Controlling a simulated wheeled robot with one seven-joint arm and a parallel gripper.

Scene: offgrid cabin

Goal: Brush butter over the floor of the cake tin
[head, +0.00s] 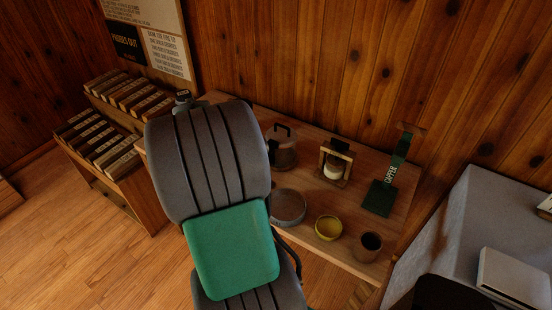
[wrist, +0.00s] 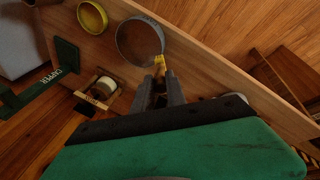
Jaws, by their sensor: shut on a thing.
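The cake tin (head: 288,207) is a round grey tin on the wooden table, partly behind my arm in the head view. In the wrist view the tin (wrist: 138,44) lies just beyond my fingertips, open side up. My gripper (wrist: 160,88) is shut on a small brush (wrist: 164,63) with a yellow part and a pale tip. The brush end overlaps the tin's near rim in the picture; I cannot tell whether it touches. The gripper is hidden behind my arm in the head view. A yellow bowl (head: 328,229) stands right of the tin; the wrist view also shows the bowl (wrist: 92,16).
A brown cup (head: 369,247) stands near the table's front edge. Behind are a glass pot (head: 282,151), a wooden stand with a white cup (head: 334,172) and a dark green lettered item (head: 380,197). A grey-covered surface (head: 448,220) is at right.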

